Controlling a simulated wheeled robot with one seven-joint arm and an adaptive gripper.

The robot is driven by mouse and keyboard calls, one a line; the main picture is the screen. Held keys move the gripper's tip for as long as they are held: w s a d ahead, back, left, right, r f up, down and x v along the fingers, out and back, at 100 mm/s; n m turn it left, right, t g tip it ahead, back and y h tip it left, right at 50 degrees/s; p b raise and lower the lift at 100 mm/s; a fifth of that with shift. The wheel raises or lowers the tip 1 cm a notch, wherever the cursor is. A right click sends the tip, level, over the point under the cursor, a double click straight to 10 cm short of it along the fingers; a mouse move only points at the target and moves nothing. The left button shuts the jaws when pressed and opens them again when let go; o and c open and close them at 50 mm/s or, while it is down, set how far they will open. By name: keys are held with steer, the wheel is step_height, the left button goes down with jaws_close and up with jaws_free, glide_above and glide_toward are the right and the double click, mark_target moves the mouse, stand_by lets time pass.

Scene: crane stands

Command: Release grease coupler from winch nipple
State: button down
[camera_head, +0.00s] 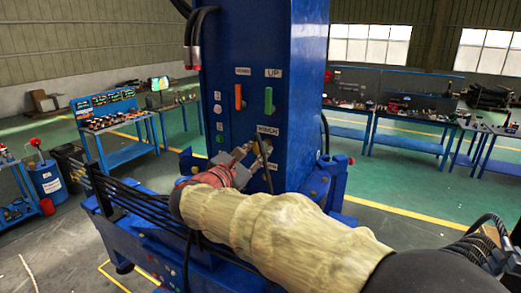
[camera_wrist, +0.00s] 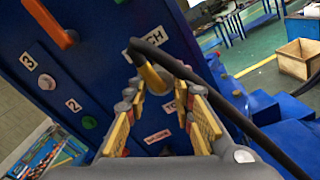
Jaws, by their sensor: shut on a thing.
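My gripper (camera_head: 246,158) reaches up to the front of the blue crane column, just below the label plate of the winch point. In the wrist view my gripper (camera_wrist: 163,92) has its yellow-padded fingers around the brass-coloured grease coupler (camera_wrist: 152,78). A black hose (camera_wrist: 205,75) runs from the coupler and curves off to the lower right. The coupler points at the column beside the WINCH label (camera_wrist: 150,44). The winch nipple is hidden behind the coupler, so I cannot tell whether they are joined. In the head view the hose (camera_head: 265,165) shows beside my fingers.
The blue column (camera_head: 228,75) carries an orange lever (camera_head: 238,97) and a green lever (camera_head: 268,101) above my gripper. Numbered fittings lie to the left. Black hoses (camera_head: 125,196) run along the blue base. Workbenches stand well back on both sides.

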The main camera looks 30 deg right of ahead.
steer(key=shift+a, duration=0.1)
stand_by(0.4)
steer(key=b+v, duration=0.1)
steer(key=v, duration=0.3)
stand_by(0.7)
